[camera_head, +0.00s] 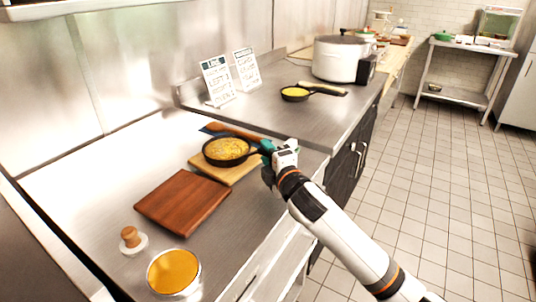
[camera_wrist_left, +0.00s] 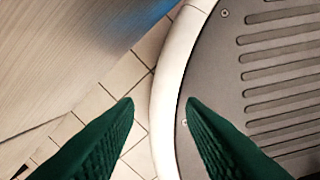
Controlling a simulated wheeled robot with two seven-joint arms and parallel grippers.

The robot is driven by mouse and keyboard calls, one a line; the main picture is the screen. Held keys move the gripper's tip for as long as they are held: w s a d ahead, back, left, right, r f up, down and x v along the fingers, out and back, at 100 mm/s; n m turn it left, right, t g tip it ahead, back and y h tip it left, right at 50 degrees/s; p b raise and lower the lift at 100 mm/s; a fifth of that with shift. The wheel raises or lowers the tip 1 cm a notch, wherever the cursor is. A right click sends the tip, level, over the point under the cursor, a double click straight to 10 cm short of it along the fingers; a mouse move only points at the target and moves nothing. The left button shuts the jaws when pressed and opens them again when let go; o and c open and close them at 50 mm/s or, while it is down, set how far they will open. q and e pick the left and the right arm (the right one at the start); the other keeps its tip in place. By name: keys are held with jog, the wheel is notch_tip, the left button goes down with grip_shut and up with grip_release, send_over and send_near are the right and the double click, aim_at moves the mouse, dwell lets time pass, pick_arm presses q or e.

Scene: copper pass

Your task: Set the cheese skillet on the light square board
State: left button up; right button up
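The cheese skillet (camera_head: 227,149), a black pan with a yellow filling, is over the back part of the light square board (camera_head: 236,178) in the head view. Its handle points right. I cannot tell whether its base touches the board or is just above it. My right gripper (camera_head: 266,148), with teal fingers, is at the handle's end and appears shut on it. The fingers hide that end. My left gripper (camera_wrist_left: 159,103) shows in the left wrist view, open and empty, with its green fingertips apart above the floor and my base.
A dark wooden board (camera_head: 183,202), a wooden-knobbed lid (camera_head: 132,240) and a pot of orange food (camera_head: 173,272) are nearer on the counter. A wooden utensil (camera_head: 232,130) lies behind the skillet. Another skillet (camera_head: 295,94), a big pot (camera_head: 340,58) and two signs (camera_head: 217,80) stand farther back.

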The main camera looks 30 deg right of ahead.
jog(key=s, duration=1.2)
jog(key=shift+a+b, duration=0.35)
jog(key=shift+b, duration=0.05)
